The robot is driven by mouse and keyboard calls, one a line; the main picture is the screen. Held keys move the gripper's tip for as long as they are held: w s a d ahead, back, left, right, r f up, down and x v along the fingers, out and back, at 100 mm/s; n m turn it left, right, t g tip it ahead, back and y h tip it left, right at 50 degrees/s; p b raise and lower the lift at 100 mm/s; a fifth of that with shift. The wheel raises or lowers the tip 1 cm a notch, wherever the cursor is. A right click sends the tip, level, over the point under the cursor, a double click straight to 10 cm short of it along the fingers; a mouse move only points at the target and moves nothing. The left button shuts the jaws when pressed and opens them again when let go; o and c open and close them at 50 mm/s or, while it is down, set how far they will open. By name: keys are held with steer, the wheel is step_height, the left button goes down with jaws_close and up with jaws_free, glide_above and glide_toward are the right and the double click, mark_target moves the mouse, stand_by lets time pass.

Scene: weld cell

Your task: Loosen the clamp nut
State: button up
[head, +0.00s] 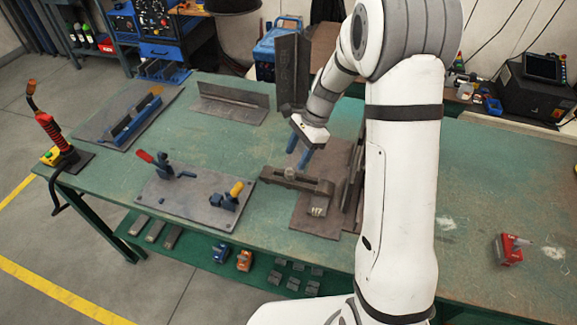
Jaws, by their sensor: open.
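A dark strap clamp (298,181) lies across a brown steel plate (314,223) near the middle of the green table. A small greyish clamp nut (290,173) stands on top of the clamp bar. My gripper (299,151) has two blue fingers that point down, with a gap between them. It is above and slightly behind the nut in the picture, apart from it and empty. My arm hides part of the plate and the table to the right of it.
A plate with two toggle clamps (196,197) lies left of the clamp. A tall dark upright plate (294,70) stands behind my gripper. The back left holds a blue-railed fixture (131,125).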

mark_target(289, 174)
steer(key=x, duration=0.5)
steer(key=shift+f, duration=0.1)
